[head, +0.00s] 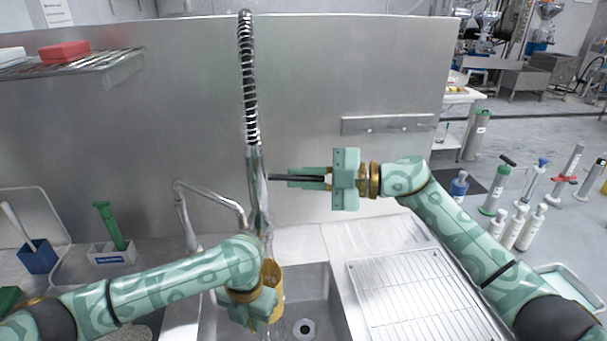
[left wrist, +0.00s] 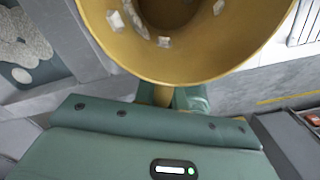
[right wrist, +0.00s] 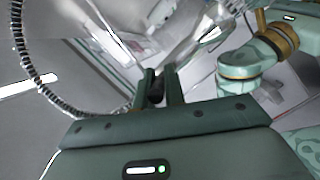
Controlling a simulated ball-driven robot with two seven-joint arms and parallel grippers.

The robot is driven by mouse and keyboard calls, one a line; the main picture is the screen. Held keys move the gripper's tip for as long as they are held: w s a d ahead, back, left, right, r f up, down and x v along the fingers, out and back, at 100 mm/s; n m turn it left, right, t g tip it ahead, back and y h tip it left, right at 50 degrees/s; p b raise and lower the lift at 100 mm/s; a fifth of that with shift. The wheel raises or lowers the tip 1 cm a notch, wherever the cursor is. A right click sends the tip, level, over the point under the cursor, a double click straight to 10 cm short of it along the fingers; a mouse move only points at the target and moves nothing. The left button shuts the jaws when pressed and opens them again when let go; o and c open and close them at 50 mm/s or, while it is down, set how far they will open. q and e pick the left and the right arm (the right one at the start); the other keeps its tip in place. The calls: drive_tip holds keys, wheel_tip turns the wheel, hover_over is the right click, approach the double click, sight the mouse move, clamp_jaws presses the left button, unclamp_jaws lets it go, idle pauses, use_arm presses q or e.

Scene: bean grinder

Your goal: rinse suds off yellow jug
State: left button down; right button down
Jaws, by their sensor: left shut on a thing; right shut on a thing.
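The yellow jug (head: 274,278) is in the head view over the sink, partly hidden behind my left gripper (head: 262,300). In the left wrist view the jug (left wrist: 180,60) is large and close, its mouth toward the camera, with several whitish patches of suds on the inner wall. My left gripper (left wrist: 170,98) is shut on the jug. The spray hose (head: 249,90) hangs from above, with its metal spray handle (head: 256,185) at the lower end. My right gripper (head: 275,177) is shut on the spray handle, which also shows in the right wrist view (right wrist: 192,45).
The sink (head: 330,300) has a drain at its bottom. A faucet (head: 205,190) stands behind it at the left. A wire drying rack (head: 415,290) lies on the right drainboard. A green-handled brush (head: 110,225) stands at the left. A steel splash wall (head: 340,75) rises behind.

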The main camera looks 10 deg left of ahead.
drive_tip(key=c, duration=1.5)
unclamp_jaws()
drive_tip(key=d, duration=1.2)
drive_tip(key=shift+s+r, duration=0.25)
drive_tip(key=shift+r, duration=0.15)
